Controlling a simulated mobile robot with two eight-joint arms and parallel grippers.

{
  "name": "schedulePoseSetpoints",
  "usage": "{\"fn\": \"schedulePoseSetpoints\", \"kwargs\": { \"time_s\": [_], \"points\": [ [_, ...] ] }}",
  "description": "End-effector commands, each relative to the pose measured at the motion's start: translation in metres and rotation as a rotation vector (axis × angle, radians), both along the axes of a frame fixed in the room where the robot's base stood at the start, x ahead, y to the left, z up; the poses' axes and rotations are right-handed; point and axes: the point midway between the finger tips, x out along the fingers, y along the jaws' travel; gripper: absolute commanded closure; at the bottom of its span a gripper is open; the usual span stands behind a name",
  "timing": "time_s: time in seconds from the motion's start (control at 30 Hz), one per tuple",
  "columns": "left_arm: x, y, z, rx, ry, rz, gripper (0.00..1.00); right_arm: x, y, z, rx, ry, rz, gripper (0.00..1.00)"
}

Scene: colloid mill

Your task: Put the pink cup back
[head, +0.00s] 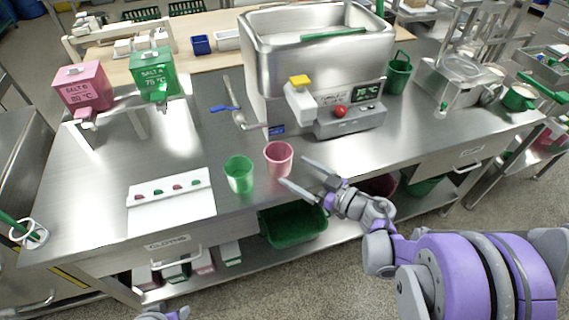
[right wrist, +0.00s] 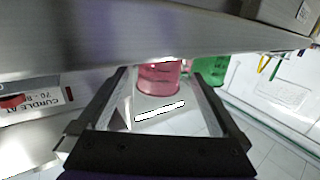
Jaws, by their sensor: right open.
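The pink cup (head: 278,160) stands upright near the front edge of the steel table, right of and slightly behind the green cup (head: 239,175). My right gripper (head: 292,172) is open at the right side of the pink cup, with its two fingers pointing towards it. In the right wrist view the pink cup (right wrist: 160,78) shows between the open fingers (right wrist: 160,80), and the green cup (right wrist: 211,69) is partly hidden behind a finger. I cannot tell whether the fingers touch the pink cup. A small part of my left arm shows at the bottom edge of the head view.
The pink (head: 84,87) and green (head: 155,75) Salt dispensers stand at the back left. A green bin (head: 293,228) sits below.

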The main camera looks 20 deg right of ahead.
Motion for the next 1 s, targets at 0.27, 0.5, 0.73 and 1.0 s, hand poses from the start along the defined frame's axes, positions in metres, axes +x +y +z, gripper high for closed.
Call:
{"fn": "schedulePoseSetpoints", "kwargs": {
  "time_s": [0.27,0.5,0.73,1.0],
  "points": [
    [0.0,0.0,0.002,0.0,-0.001,0.0,0.5,-0.036,-0.026,0.002,0.0,0.0,-0.002,0.0],
    [0.0,0.0,0.002,0.0,-0.001,0.0,0.5,-0.029,-0.036,0.03,-0.004,-0.076,-0.128,0.0],
    [0.0,0.0,0.002,0.0,-0.001,0.0,0.5,-0.018,-0.079,0.075,-0.038,-0.087,-0.606,0.0],
    [0.0,0.0,0.002,0.0,-0.001,0.0,0.5,-0.097,-0.078,0.0,-0.169,0.464,-0.872,0.0]
  ]
}}
